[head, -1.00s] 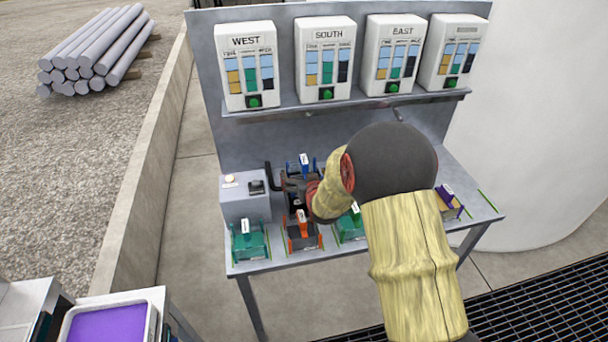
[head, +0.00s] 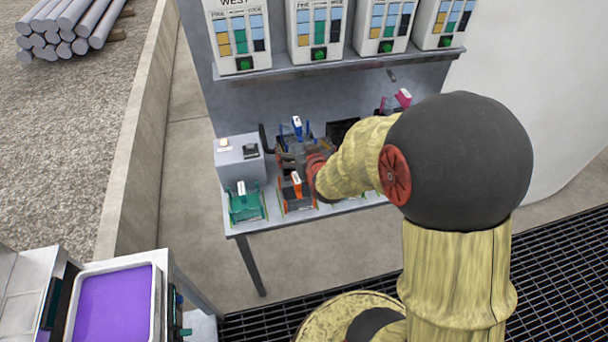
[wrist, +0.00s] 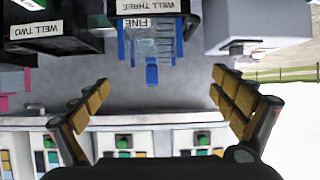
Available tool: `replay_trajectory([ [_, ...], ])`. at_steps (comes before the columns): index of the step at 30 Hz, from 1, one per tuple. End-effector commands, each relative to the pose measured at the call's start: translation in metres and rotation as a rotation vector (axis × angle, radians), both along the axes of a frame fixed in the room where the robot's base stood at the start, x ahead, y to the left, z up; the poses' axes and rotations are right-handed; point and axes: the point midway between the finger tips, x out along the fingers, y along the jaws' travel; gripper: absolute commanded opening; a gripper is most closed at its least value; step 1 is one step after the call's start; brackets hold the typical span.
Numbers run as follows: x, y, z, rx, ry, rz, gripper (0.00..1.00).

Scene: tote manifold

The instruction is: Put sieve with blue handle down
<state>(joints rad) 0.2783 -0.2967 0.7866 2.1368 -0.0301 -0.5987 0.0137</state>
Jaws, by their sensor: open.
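The sieve with the blue handle (head: 297,127) stands at the back of the bench, just behind my gripper in the head view. In the wrist view its blue handle (wrist: 152,73) and blue frame hang below a label reading FINE, at the well marked WELL THREE. My gripper (wrist: 160,78) is open, with its two tan-padded fingers wide apart. The handle shows between the fingertips, with clear gaps on both sides and no contact visible. In the head view my gripper (head: 288,160) is partly hidden by my forearm.
A teal-framed sieve (head: 246,204) and an orange-handled one (head: 297,190) stand at the bench front. A pink-handled one (head: 402,98) is at the back right. A grey box (head: 239,162) stands left. Several white dispensers line the shelf (head: 330,63). A purple tray (head: 113,305) is lower left.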

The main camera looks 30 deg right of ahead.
Motion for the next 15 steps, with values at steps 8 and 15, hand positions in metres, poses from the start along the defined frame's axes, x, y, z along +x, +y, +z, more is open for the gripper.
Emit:
replay_trajectory([
  [8,-0.06,0.071,0.088,0.043,0.226,0.102,0.96],
  [15,-0.172,0.125,0.137,0.071,0.448,0.191,0.96],
])
